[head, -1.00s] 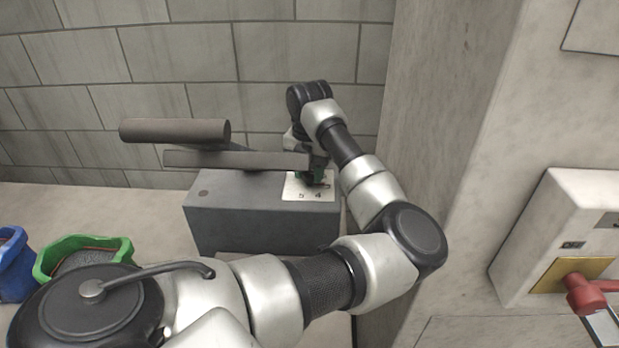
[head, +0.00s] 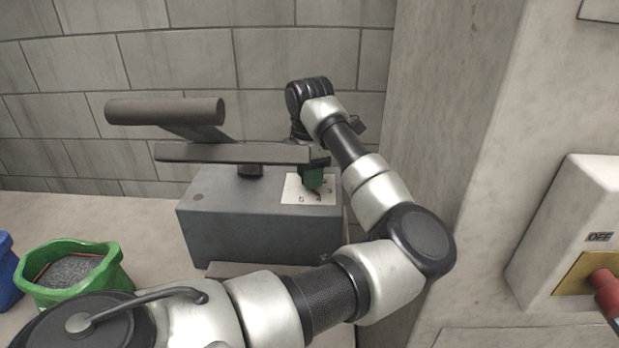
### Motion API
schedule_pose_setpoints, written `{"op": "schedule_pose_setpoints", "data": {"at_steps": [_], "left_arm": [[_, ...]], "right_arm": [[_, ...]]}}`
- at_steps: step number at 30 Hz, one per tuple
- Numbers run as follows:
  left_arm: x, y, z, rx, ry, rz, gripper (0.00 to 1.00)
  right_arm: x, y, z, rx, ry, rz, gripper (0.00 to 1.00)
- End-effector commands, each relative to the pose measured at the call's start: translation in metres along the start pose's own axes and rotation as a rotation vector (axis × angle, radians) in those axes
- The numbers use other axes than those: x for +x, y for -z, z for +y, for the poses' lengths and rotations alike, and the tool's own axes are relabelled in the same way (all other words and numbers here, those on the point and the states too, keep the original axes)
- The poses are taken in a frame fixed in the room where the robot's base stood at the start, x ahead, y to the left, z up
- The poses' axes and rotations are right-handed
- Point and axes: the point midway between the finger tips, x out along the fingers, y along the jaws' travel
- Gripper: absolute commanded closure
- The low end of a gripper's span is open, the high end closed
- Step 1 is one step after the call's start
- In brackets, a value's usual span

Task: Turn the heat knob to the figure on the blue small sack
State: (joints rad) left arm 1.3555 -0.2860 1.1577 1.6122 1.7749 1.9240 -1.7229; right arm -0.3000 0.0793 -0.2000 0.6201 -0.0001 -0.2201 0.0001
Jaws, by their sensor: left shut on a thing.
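The heat knob's white dial plate (head: 294,191) lies on top of a grey box-shaped machine (head: 225,230) with a dark upper bar and roller. My left gripper (head: 314,180) points down at the plate and is shut on the knob, which it mostly hides. Dark green shows at the fingertips. Small marks show on the plate, too blurred and covered to read the setting. The blue small sack (head: 7,273) is cut off by the left edge, and no figure shows on it. My right gripper is not in view.
A green sack (head: 75,290) with grey grainy filling stands between the blue sack and the machine. A wall box with a red lever (head: 606,290) and an OFF label is at the right. A concrete pillar (head: 440,130) stands close right of my arm.

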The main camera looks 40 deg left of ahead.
Motion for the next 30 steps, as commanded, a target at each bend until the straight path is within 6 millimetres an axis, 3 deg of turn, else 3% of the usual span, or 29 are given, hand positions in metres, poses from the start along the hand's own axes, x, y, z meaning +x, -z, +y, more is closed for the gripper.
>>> {"op": "schedule_pose_setpoints", "data": {"at_steps": [9,25,26,30], "left_arm": [[-0.0033,-0.0008,0.0011,0.115,-0.009,-0.004,0.89],[-0.0040,-0.0008,0.0011,0.135,-0.009,-0.004,0.89],[-0.0040,-0.0008,0.0011,0.135,-0.009,-0.004,0.61],[-0.0028,-0.0006,0.0008,0.134,-0.006,-0.003,0.40]], "right_arm": [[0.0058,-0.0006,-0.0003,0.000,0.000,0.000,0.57],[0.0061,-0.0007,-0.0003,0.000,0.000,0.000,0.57],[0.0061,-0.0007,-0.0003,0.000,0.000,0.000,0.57],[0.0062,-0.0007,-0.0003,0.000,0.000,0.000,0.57]]}}
